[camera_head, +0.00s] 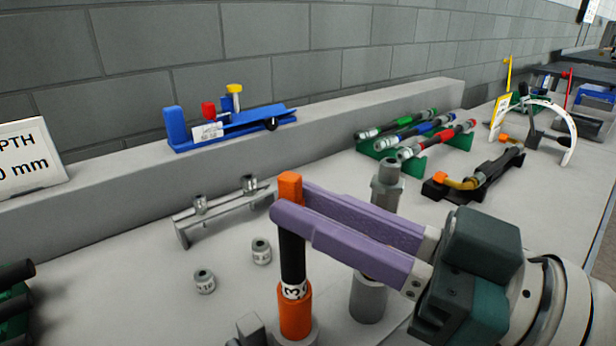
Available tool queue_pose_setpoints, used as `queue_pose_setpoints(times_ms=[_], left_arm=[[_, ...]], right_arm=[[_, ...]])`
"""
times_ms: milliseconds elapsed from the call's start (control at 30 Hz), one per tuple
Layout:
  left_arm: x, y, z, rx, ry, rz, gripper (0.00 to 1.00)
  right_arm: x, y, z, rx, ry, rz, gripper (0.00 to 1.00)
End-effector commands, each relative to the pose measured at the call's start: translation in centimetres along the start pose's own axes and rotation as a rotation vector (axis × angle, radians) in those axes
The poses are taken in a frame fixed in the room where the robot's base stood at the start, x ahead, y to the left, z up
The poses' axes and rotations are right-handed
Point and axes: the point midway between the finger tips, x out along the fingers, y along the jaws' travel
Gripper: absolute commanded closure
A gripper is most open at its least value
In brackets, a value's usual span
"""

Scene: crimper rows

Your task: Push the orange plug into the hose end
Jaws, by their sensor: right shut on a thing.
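The orange plug (289,184) stands at the top of the black hose (292,258), between the fingers of my right gripper (290,200). The purple fingers are shut on the plug. The near finger hides the plug's lower part, so I cannot tell how deep it sits in the hose end. The hose is upright, with a white label band marked 3 low on it. Its lower part stands in an orange sleeve (296,312) on a grey base. My left gripper is not in view.
A grey metal post (387,186) stands behind my fingers. A small metal rack (222,211) and two loose fittings (204,281) lie to the left. A blue tool (238,127) rests on the back ledge. Green racks (412,140) with hoses stand at the back right.

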Motion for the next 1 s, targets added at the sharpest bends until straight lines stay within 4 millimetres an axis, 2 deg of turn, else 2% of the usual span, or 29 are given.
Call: queue_pose_setpoints(times_ms=[333,367,633,667,867,1000], left_arm=[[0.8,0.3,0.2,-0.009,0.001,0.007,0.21],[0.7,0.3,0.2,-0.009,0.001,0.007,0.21],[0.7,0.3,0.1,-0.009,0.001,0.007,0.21],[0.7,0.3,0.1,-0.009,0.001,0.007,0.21],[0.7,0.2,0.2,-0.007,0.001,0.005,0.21],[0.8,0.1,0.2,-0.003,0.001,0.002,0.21]], right_arm=[[-0.1,0.0,1.0,0.001,-0.001,0.0,1.0],[-0.1,0.0,0.9,0.001,-0.001,0.0,0.75],[-0.2,0.0,1.1,0.001,-0.006,0.002,0.45],[-0.2,0.0,1.1,0.001,-0.007,0.002,0.43],[-0.2,0.1,1.2,0.002,-0.009,0.004,0.43],[-1.1,0.1,1.4,0.004,-0.013,0.005,0.43]])
